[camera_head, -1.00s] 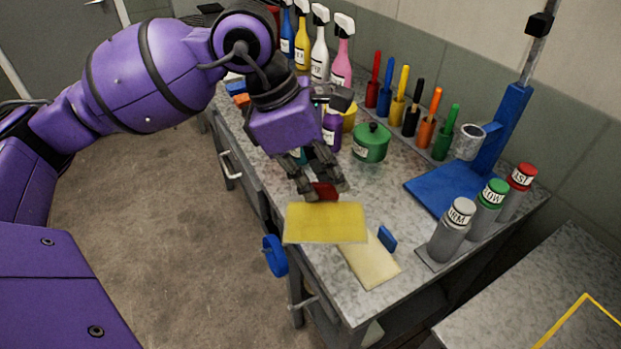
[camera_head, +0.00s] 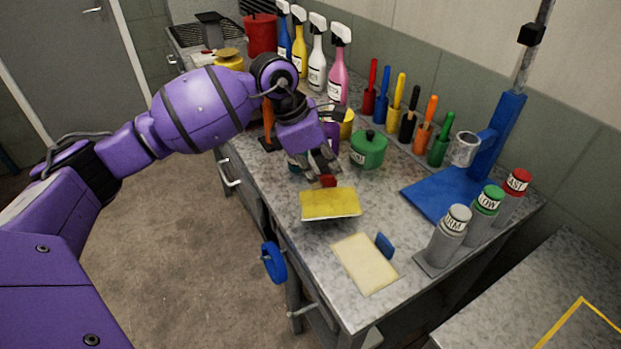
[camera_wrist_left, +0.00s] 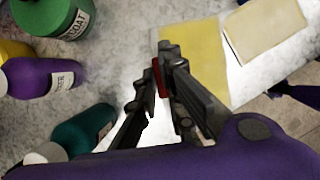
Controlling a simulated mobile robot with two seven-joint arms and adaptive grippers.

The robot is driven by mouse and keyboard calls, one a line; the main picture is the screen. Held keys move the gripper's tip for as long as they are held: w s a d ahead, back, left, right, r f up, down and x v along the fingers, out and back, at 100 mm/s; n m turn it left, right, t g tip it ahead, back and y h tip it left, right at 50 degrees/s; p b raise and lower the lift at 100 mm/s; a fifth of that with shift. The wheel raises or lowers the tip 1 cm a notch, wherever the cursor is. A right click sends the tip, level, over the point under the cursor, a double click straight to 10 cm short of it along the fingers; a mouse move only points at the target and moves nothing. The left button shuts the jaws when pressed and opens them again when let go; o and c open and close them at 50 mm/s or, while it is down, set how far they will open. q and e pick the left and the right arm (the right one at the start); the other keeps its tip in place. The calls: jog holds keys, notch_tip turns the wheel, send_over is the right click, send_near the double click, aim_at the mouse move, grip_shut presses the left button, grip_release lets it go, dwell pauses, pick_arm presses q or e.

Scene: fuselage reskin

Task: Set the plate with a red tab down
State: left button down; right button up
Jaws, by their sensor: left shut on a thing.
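The yellow plate (camera_head: 330,203) is held by its red tab (camera_head: 328,180) above the bench. My left gripper (camera_head: 322,174) is shut on the red tab. In the left wrist view the gripper (camera_wrist_left: 160,75) grips the red tab (camera_wrist_left: 156,76), with the yellow plate (camera_wrist_left: 195,58) stretching away beyond the fingertips. I cannot tell the exact height of the plate over the bench. My right gripper is not in view.
A pale rectangular panel (camera_head: 364,263) with a blue tab (camera_head: 385,245) lies in front on the bench. A green pot (camera_head: 368,150) stands close to the gripper. Grey bottles (camera_head: 449,235) and a blue stand (camera_head: 445,192) are at the right.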

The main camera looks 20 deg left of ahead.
aim_at(326, 185)
pick_arm(q)
jog(key=shift+w+f, duration=0.25)
jog(key=shift+f, duration=1.75)
jog(key=c, duration=1.9)
grip_release()
jog(key=shift+o, duration=0.2)
jog(key=shift+r, duration=0.1)
